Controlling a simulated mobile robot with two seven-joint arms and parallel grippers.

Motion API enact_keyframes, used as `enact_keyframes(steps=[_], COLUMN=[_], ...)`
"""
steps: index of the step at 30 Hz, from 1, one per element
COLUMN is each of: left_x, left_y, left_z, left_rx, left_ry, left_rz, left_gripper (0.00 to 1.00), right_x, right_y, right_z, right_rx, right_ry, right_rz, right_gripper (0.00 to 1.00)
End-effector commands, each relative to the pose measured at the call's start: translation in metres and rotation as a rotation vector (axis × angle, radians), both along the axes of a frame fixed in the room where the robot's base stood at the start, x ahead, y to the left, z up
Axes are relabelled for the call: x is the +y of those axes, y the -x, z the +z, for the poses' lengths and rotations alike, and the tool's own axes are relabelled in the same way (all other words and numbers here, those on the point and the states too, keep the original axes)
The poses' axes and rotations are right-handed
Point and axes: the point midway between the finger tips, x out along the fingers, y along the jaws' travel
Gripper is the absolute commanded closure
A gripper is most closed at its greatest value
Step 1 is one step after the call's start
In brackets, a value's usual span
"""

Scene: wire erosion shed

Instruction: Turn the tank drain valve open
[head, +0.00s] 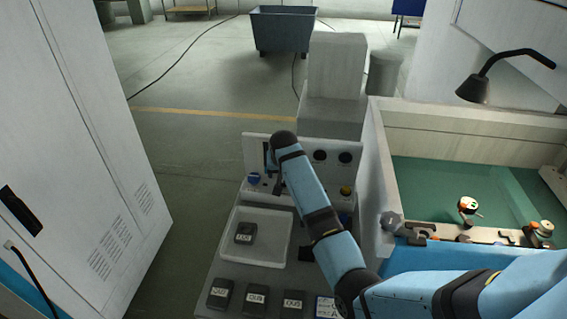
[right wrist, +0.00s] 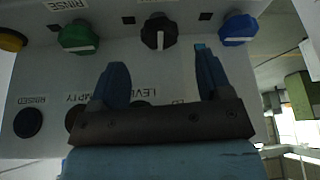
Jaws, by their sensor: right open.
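A pale control panel (head: 320,180) carries a row of knobs; which one is the tank drain valve I cannot tell from readable labels. In the right wrist view, which is upside down, a black knob (right wrist: 157,32) has its white mark running up and down in the picture. A blue knob (right wrist: 238,29) is to its right and a green knob (right wrist: 78,37) to its left. The blue knob also shows in the head view (head: 254,178). My right gripper (right wrist: 160,68) is open and empty, its fingertips short of the black knob, roughly lined up with it.
A white tray (head: 228,252) holding a dark block stands before the panel, with several dark blocks (head: 257,299) in front. A tank with green liquid (head: 430,180) is at right, a white cabinet (head: 90,120) at left. A yellow knob (head: 346,190) is on the panel.

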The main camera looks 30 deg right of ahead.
Motion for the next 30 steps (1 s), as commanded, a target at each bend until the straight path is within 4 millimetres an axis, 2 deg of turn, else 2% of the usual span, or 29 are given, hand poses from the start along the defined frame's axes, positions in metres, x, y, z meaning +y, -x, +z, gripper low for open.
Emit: enact_keyframes(steps=[6,12,18,30], left_x=[0.003,0.002,0.0,-0.001], left_y=[0.002,0.005,0.006,0.002], left_z=[-0.008,-0.013,-0.014,-0.012], left_rx=[-0.002,0.006,0.009,0.002], left_ry=[-0.015,-0.013,-0.009,-0.006], left_rz=[-0.017,-0.018,-0.016,-0.014], left_gripper=[0.57,0.57,0.57,0.57], right_x=[0.009,0.014,0.015,0.015], right_y=[0.016,0.026,0.029,0.029], right_z=[0.045,0.07,0.078,0.078], right_rx=[-0.003,-0.001,0.001,0.001], right_ry=[0.001,0.0,0.0,0.0], right_rz=[0.001,0.001,0.001,0.001], right_gripper=[0.28,0.28,0.28,0.28])
